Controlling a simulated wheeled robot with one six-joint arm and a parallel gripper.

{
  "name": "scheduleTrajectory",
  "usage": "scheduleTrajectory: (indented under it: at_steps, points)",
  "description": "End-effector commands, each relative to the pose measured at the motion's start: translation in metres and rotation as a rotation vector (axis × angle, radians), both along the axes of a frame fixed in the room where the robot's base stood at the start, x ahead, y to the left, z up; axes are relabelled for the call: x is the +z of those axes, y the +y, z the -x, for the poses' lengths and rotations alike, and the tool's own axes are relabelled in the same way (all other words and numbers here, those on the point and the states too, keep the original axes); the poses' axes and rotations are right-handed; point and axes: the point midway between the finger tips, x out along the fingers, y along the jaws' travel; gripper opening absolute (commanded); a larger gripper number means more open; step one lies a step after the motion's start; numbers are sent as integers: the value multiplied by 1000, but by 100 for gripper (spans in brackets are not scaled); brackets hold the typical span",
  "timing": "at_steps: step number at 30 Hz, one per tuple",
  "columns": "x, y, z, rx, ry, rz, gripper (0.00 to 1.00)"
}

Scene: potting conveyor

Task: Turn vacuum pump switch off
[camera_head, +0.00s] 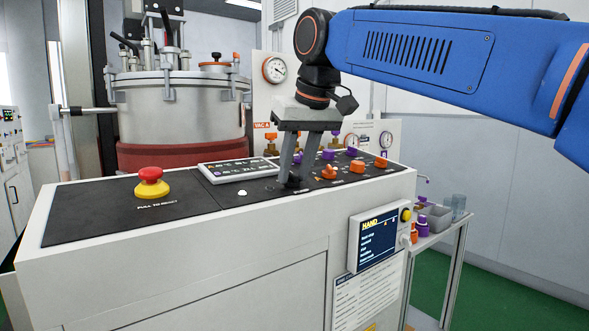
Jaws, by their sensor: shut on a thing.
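My gripper (293,180) reaches down onto the black top of the control console (110,208). Its fingers are shut on a small dark knob or switch at the panel, left of the orange and purple knobs. The fingers hide most of this thing, and its label and its setting cannot be read. I cannot tell for certain that it is the vacuum pump switch. An orange knob (328,172) stands just right of the fingers. A small white button (242,193) lies to their left.
A red emergency button (150,176) stands on the console's left part. A display tray (237,170) lies behind the white button. More orange knobs (357,167) stand to the right. A screen (377,240) marked HAND hangs on the front. A metal vessel (180,105) stands behind.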

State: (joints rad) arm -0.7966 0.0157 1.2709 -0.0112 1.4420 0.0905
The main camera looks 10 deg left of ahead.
Motion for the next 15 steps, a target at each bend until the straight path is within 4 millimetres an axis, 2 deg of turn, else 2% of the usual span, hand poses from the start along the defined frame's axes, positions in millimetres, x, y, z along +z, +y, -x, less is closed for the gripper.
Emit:
scheduleTrajectory:
  at_steps: [15]
  points:
    - [1,-2,-3,450,-59,48,5]
